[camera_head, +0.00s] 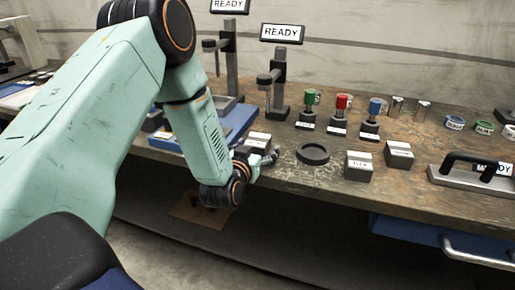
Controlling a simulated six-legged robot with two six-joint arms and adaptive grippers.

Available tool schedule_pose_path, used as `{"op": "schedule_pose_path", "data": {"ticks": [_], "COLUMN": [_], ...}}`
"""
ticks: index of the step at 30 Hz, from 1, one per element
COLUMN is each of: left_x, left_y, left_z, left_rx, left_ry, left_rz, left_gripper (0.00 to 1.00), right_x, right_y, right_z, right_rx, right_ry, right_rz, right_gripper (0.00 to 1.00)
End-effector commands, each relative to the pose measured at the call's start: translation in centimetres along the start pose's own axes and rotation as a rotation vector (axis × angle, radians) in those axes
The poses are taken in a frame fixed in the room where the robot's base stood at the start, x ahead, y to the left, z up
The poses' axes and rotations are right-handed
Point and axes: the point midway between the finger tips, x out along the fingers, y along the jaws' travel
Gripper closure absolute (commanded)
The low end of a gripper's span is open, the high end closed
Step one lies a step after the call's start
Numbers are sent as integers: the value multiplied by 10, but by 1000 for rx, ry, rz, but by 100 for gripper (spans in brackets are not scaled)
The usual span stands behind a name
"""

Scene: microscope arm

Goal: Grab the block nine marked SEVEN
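Small grey blocks with white label tops stand along the bench front. One block (359,166) is right of a black ring, and another block (398,154) is behind it to the right. A third labelled block (258,141) shows just behind my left gripper (268,158). The labels are too small to read, so I cannot tell which block is marked SEVEN. My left gripper is low at the bench's front edge, close to the third block. Its dark fingers are small and partly hidden by my wrist, so their opening and any contact are unclear. My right gripper is not in view.
The black ring (313,154) lies on the bench (300,178). Stands with READY signs (282,33) rise behind. Green, red (341,103) and blue-topped pieces stand mid-bench. A black-handled tray (470,180) is at right. A blue drawer (405,232) is below.

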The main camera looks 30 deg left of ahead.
Motion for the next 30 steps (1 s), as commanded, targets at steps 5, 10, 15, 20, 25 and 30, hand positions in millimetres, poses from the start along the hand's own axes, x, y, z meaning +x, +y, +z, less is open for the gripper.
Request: {"op": "schedule_pose_path", "data": {"ticks": [5,10,15,20,25,30], "left_x": [2,4,4,3,3,3], "left_y": [0,-1,-1,-1,-1,-1], "left_z": [0,-1,-1,-1,-1,0], "left_rx": [0,-1,0,0,0,0], "left_ry": [-1,-1,0,0,-1,-1], "left_rz": [0,-1,0,0,-1,-2], "left_gripper": [15,25,39,53,67,82], "right_x": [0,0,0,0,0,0], "right_y": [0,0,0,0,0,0], "right_z": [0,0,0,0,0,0], "right_rx": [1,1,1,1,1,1], "right_ry": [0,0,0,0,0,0], "right_rz": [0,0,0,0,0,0], "right_gripper": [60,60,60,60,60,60]}}
